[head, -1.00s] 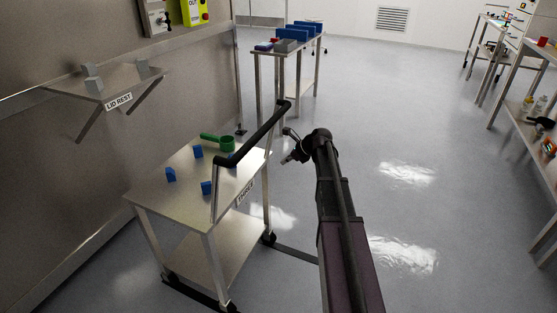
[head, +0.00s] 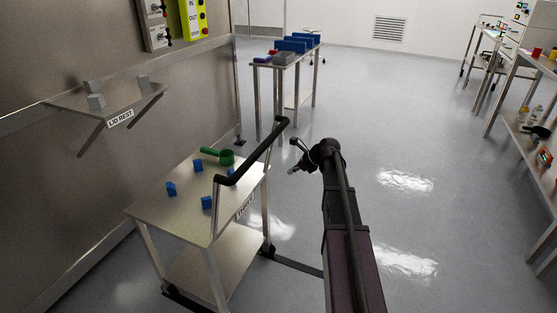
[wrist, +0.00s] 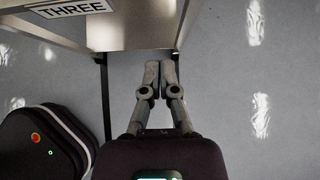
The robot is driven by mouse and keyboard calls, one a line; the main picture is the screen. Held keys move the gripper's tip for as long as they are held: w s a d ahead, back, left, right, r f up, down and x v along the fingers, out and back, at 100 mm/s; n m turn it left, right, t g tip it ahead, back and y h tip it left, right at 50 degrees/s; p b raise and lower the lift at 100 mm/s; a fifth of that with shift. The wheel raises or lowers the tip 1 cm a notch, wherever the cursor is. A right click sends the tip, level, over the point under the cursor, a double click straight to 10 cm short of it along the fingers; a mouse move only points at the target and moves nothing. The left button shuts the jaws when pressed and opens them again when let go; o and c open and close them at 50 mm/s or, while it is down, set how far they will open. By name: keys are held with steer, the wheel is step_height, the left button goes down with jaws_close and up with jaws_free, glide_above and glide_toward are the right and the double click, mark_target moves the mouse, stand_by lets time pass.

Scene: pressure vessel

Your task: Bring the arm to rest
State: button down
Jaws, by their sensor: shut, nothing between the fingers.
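My arm reaches forward in the head view, with my gripper (head: 294,162) at its end, just right of the trolley's black handle and apart from it. In the wrist view my gripper (wrist: 158,80) points away over the grey floor, its two fingers close together with nothing between them. The trolley (head: 150,209) is a steel cart to the left of my arm. Its label "THREE" (wrist: 73,8) shows at the top left of the wrist view.
Blue blocks (head: 207,202) and a green handled item (head: 222,156) lie on the trolley. A lid rest shelf (head: 119,101) is on the left wall. A bench with blue bins (head: 291,45) stands behind. Shelving (head: 510,113) is at right; the floor (head: 420,150) between is clear.

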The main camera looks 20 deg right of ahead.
steer(key=s+a+f+n+g+h, duration=0.3)
steer(key=s+a+n, duration=0.7)
steer(key=s+n, duration=0.3)
steer(key=s+a+f+n+g+h, duration=0.2)
steer(key=s+a+n+g+h, duration=0.1)
steer(key=s+a+n, duration=0.9)
step_height(320, 180, up, 27)
steer(key=d+n+p, duration=0.1)
steer(key=d+p, duration=0.1)
steer(key=p, duration=2.5)
steer(key=shift+s+f+n, duration=0.2)
steer(key=shift+s+n, duration=0.2)
